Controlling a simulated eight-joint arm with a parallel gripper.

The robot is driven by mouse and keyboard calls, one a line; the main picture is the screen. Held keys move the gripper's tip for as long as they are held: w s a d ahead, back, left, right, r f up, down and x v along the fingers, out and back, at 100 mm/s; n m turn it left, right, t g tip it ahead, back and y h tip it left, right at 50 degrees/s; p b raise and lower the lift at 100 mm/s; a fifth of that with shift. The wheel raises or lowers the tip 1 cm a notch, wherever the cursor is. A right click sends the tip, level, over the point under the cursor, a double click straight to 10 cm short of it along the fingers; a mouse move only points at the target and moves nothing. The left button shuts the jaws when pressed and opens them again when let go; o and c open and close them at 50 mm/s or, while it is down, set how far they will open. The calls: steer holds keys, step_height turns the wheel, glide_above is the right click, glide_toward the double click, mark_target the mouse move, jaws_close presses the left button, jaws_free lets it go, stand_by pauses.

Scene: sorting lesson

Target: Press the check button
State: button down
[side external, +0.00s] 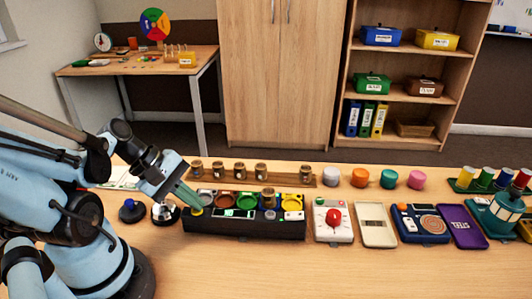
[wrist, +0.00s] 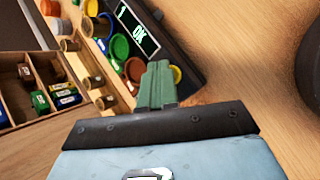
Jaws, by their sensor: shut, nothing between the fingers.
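A dark console (side external: 250,228) stands on the table with several coloured rings and a small lit display. In the wrist view the display (wrist: 140,30) reads "1" and "OK". A yellow button (side external: 196,211) is at the console's left end; I take it to be the check button. It also shows as a yellow edge in the wrist view (wrist: 177,74), partly hidden by my fingers. My gripper (side external: 197,204) has green fingers, shut and empty, pointing down at this button. The tips look at or just above it; I cannot tell whether they touch. My gripper also shows in the wrist view (wrist: 158,68).
A wooden rack (side external: 280,180) with several small jars stands behind the console. A metal bell-like object (side external: 165,212) and a dark blue knob (side external: 131,210) are left of it. A white device with a red knob (side external: 333,218) stands to the right. The table front is clear.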

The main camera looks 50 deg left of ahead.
mark_target(194, 211)
steer(key=shift+r, duration=0.1)
stand_by(0.3)
steer(key=shift+r, duration=0.75)
steer(key=shift+r, duration=2.5)
steer(key=m, duration=0.2)
steer(key=shift+w+d+f+m+y, duration=0.1)
steer(key=shift+w+f+m+y, duration=0.2)
steer(key=shift+w+f+y, duration=0.1)
steer(key=w+d+r+m+y, duration=0.1)
steer(key=w+m+y, duration=0.1)
steer(key=m, duration=0.6)
steer(key=w+d+m+t+y, duration=0.1)
steer(key=w+d+m, duration=0.1)
steer(key=w+m, duration=0.3)
steer(key=m, duration=0.3)
steer(key=shift+w+d+r+m+y, duration=0.25)
steer(key=shift+w+r+m+y, duration=0.05)
steer(key=shift+r+y, duration=0.1)
